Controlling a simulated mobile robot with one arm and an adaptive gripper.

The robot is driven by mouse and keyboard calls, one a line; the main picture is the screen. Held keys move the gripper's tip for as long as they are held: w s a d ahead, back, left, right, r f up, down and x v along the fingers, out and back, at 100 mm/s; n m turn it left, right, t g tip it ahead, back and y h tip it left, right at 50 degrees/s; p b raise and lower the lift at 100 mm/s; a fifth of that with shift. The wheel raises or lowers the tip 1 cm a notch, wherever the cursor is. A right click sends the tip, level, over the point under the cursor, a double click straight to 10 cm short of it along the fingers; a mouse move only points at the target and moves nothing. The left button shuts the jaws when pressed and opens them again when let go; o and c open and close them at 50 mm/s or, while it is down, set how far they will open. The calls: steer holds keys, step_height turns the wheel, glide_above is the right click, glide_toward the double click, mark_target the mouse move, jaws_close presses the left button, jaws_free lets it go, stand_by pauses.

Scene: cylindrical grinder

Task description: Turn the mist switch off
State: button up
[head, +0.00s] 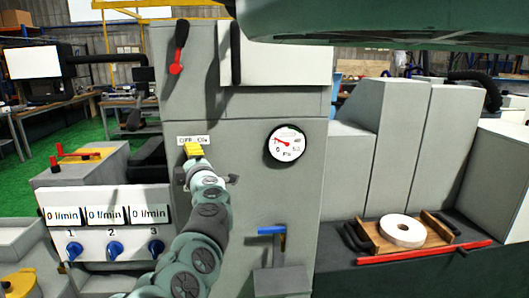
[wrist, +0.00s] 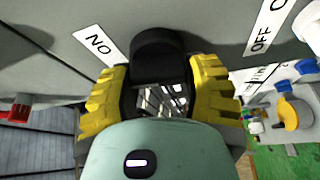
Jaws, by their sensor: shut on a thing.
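My gripper (head: 194,151) has yellow fingers and is at the front panel of the grey machine, just under a white label (head: 193,140) that starts with OFF. In the wrist view, the fingers stand on both sides of a black switch knob (wrist: 159,55) and are shut on it. An ON label (wrist: 96,44) lies to the left of the knob and an OFF label (wrist: 264,36) to the right. In the head view my gripper hides the knob. Which way the knob points is hard to tell.
A pressure gauge (head: 286,144) is to the right of my gripper, and a blue-handled lever (head: 272,231) is below it. A red-tipped lever (head: 178,55) hangs above. Several blue knobs (head: 115,248) are at lower left. A white wheel (head: 403,231) lies at right.

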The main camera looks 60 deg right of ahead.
steer(key=shift+n+g, duration=0.3)
steer(key=shift+n, duration=0.5)
steer(key=o, duration=1.2)
steer(key=v, duration=1.2)
stand_by(0.5)
